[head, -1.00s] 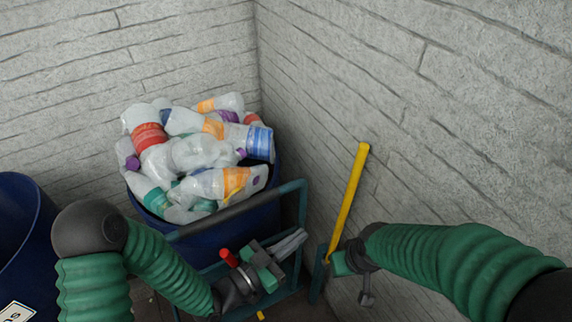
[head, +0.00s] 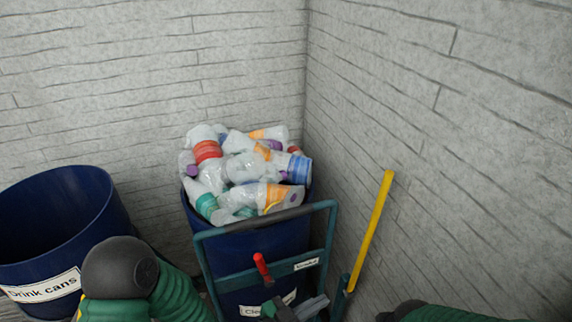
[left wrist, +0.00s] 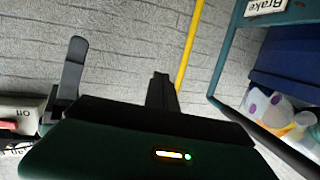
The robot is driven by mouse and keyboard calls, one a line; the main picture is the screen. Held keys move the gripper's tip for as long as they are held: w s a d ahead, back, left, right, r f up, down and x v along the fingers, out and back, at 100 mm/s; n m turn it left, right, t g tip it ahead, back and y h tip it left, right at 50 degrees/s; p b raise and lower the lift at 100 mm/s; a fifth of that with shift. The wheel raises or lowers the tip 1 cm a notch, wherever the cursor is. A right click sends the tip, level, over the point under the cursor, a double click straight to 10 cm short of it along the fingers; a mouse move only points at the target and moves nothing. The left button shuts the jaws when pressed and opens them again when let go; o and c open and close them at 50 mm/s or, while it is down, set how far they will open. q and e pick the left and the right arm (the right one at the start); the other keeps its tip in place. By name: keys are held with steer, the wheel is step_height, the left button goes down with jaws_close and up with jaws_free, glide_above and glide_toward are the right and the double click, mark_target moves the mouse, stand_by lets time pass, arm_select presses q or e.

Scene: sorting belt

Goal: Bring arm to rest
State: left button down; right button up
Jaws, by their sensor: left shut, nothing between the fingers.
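My left gripper (head: 312,306) is at the bottom of the head view, in front of the teal cart frame. It is shut and empty, and the lower part of it is cut off by the picture edge. Its closed fingers (left wrist: 162,92) show dark in the left wrist view. My left arm, in green ribbed sleeve with a dark round joint, comes in at the bottom left.
A blue barrel (head: 275,243) full of plastic bottles (head: 240,168) stands behind the teal cart frame (head: 233,280), which has a red handle (head: 262,266). A yellow bar (head: 373,228) rises at its right. A blue drink-cans barrel (head: 40,252) stands left. Stone walls close the corner.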

arm_select(q)
steer(key=w+a+f+n+g+y+p, duration=0.1)
steer(key=a+f+n+y, duration=0.1)
steer(key=a+y, duration=0.45)
steer(key=w+a+f+n+g+y, duration=0.1)
steer(key=w+a+f+n+y, duration=0.2)
steer(key=a, duration=0.7)
steer(key=s+a+r+n+g+y, duration=0.2)
steer(key=s+a+n, duration=0.1)
steer(key=s+a, duration=0.2)
steer(key=s+a+r+n+g+y+p, duration=0.1)
steer(key=s+a+r+n+g+y, duration=0.1)
steer(key=s, duration=0.5)
steer(key=a+r+n, duration=0.1)
steer(key=a, duration=0.1)
steer(key=shift+s+a+r+n, duration=0.2)
steer(key=shift+a+r+n, duration=0.1)
steer(key=shift+a, duration=0.1)
arm_select(e)
steer(key=shift+w+d+r, duration=0.2)
steer(key=shift+r, duration=0.25)
steer(key=shift+w+d+r, duration=0.15)
steer(key=shift+d+r, duration=0.05)
steer(key=shift+r, duration=0.25)
arm_select(q)
steer(key=shift+s+a, duration=0.1)
steer(key=shift+a, duration=0.05)
arm_select(e)
steer(key=shift+s+a, duration=0.1)
steer(key=shift+a, duration=0.05)
